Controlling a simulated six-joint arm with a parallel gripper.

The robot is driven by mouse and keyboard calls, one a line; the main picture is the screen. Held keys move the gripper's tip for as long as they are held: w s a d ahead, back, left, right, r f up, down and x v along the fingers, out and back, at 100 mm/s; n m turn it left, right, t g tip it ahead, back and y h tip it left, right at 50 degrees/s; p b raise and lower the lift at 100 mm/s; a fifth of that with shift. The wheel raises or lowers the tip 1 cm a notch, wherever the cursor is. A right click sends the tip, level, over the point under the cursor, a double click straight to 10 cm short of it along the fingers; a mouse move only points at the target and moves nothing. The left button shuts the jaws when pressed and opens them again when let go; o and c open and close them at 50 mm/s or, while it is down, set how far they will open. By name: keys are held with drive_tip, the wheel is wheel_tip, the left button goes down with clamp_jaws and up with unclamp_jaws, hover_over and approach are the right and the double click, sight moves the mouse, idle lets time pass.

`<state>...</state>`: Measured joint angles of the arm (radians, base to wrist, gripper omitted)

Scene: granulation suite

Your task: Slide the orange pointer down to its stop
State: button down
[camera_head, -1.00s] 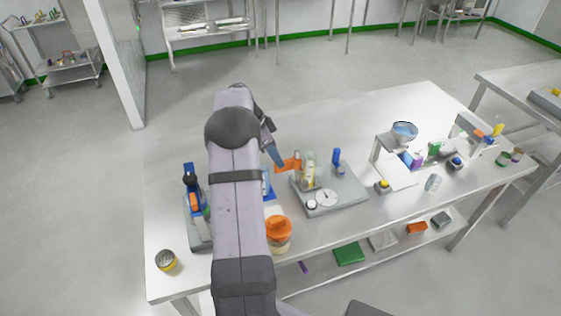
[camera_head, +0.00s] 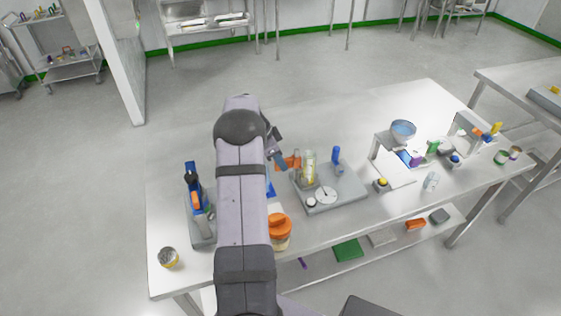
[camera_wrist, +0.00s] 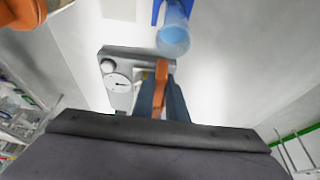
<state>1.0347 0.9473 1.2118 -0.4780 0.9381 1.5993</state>
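The orange pointer (camera_head: 292,162) juts left from a clear upright column (camera_head: 309,167) on a grey instrument base (camera_head: 345,188). My gripper (camera_head: 281,160) is at the pointer's left end in the head view. In the wrist view, my gripper's two dark fingers (camera_wrist: 162,95) lie on either side of the orange pointer (camera_wrist: 162,72). The pointer fills the space between them. I cannot tell whether the fingers press on it. The pointer's lower travel and its stop are not clear. A white round dial (camera_head: 326,196) sits on the base.
A blue-topped post (camera_head: 336,155) stands behind the column on the base. An orange-lidded jar (camera_head: 279,232) is at the near table edge, beside my arm. A grey stand with blue parts (camera_head: 203,232) is at left. The table behind the instrument is clear.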

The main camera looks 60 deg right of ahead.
sight(277, 170)
drive_tip(key=shift+f+b, duration=3.3)
drive_tip(key=shift+b, duration=0.3)
drive_tip(key=shift+a, duration=0.1)
drive_tip(key=c, duration=1.8)
unclamp_jaws()
drive_tip(key=shift+o, duration=0.2)
drive_tip(key=shift+r, duration=0.15)
drive_tip(key=shift+w+r, duration=0.25)
drive_tip(key=shift+r, duration=0.25)
drive_tip(key=shift+b+v, duration=1)
drive_tip(key=shift+v, duration=2)
drive_tip(key=shift+a, duration=0.1)
